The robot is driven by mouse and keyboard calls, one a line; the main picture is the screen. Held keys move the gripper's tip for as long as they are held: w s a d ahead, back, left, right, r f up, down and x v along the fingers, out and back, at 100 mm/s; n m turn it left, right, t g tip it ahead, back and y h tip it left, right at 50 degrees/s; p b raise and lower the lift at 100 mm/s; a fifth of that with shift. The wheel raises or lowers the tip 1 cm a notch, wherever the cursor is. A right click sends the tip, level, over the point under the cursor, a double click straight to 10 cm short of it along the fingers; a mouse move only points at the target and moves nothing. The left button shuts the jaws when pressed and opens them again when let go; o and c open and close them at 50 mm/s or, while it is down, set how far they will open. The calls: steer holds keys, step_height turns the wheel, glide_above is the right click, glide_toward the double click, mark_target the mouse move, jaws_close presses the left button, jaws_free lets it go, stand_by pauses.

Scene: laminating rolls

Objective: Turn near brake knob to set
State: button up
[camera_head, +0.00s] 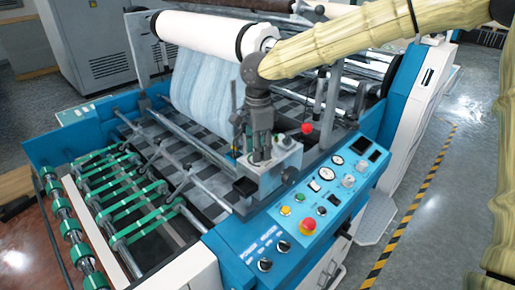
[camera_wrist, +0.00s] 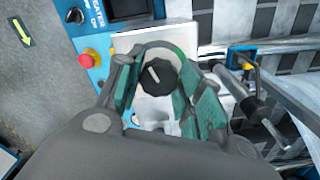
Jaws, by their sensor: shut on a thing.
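The near brake knob (camera_wrist: 157,75) is a round black knob with a white pointer mark, on a pale panel face in the wrist view. Part of a green arc shows beside the knob's rim. My gripper (camera_wrist: 160,84) has its green-padded fingers on either side of the knob and is shut on it. In the head view my gripper (camera_head: 260,153) points down onto the grey box (camera_head: 272,178) beside the control panel. The knob itself is hidden there by the fingers.
A red emergency button (camera_wrist: 87,60) stands near the knob. The blue control panel (camera_head: 318,195) carries several buttons and gauges. A white roll (camera_head: 205,33) with a hanging pale web is behind my gripper. Green-belted rollers (camera_head: 120,195) are at left.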

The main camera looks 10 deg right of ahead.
steer(key=shift+p, duration=0.3)
steer(key=shift+r+m, duration=0.1)
steer(key=shift+m, duration=0.3)
steer(key=m+p, duration=0.2)
steer(key=p, duration=0.1)
steer(key=shift+m, duration=0.4)
steer(key=m+p, duration=0.2)
steer(key=m, duration=0.1)
steer(key=shift+w+m, duration=0.1)
steer(key=shift+m, duration=0.3)
steer(key=m+p, duration=0.1)
steer(key=m, duration=0.2)
steer(key=shift+m+p, duration=0.3)
steer(key=shift+p, duration=0.1)
steer(key=m+p, duration=0.1)
steer(key=m, duration=0.4)
steer(key=shift+w+d, duration=0.1)
steer(key=shift+d, duration=0.05)
steer(key=m, duration=0.6)
steer(key=shift+d+f, duration=0.15)
steer(key=shift+f, duration=0.05)
steer(key=shift+m, duration=0.3)
